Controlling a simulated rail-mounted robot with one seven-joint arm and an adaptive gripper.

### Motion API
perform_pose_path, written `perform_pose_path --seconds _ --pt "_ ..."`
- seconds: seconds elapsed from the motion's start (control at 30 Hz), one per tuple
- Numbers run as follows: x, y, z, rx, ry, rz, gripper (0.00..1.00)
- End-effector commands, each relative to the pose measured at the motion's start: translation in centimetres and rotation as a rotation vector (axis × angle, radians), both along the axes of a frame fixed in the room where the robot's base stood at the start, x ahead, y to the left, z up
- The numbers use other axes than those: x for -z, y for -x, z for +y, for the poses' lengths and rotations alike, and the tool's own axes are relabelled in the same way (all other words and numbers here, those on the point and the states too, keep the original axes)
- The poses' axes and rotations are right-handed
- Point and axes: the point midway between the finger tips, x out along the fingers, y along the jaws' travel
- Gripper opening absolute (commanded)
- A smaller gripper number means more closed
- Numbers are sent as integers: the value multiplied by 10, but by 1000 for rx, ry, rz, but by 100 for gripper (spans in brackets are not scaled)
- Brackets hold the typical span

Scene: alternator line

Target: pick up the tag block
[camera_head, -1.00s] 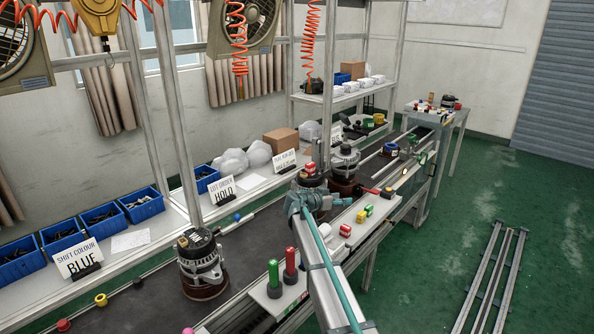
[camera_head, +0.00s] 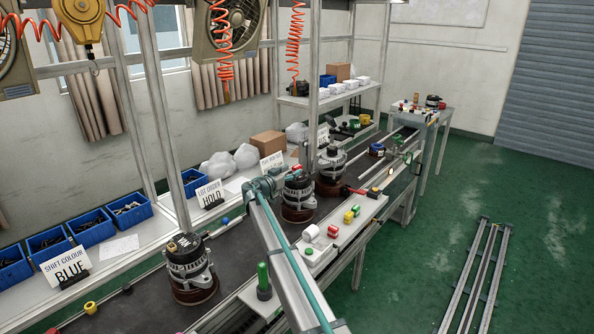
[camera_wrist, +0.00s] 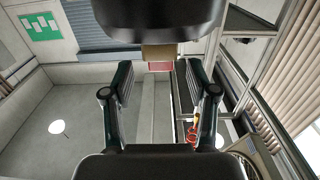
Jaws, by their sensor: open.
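Several small blocks lie on the white shelf along the front of the line in the head view: a red one (camera_head: 333,230), a yellow one (camera_head: 348,216) and a green one (camera_head: 356,210). I cannot tell which is the tag block. My gripper shows in the wrist view (camera_wrist: 162,82) with its two dark fingers wide apart. A pinkish-red and tan shape (camera_wrist: 159,66) shows beyond the fingertips, partly hidden by the dark housing; I cannot tell what it is. In the head view my arm reaches over the line, and the fingers cannot be made out.
Alternators stand along the dark conveyor, one at the left (camera_head: 190,268) and another (camera_head: 298,196) beside my arm. A green post (camera_head: 263,280) and a white cylinder (camera_head: 311,232) stand close to my arm. Blue bins (camera_head: 92,228) line the back shelf. The green floor at right is mostly clear.

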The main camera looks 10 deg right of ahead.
Motion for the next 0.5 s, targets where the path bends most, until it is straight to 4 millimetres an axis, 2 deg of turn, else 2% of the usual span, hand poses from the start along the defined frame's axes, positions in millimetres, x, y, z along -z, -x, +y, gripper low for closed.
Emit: perform_pose_path --seconds 0.27,0.5 --pt "-7 -21 -20 2 -1 1 58" --pt "-3 -35 -36 -1 -1 1 58"
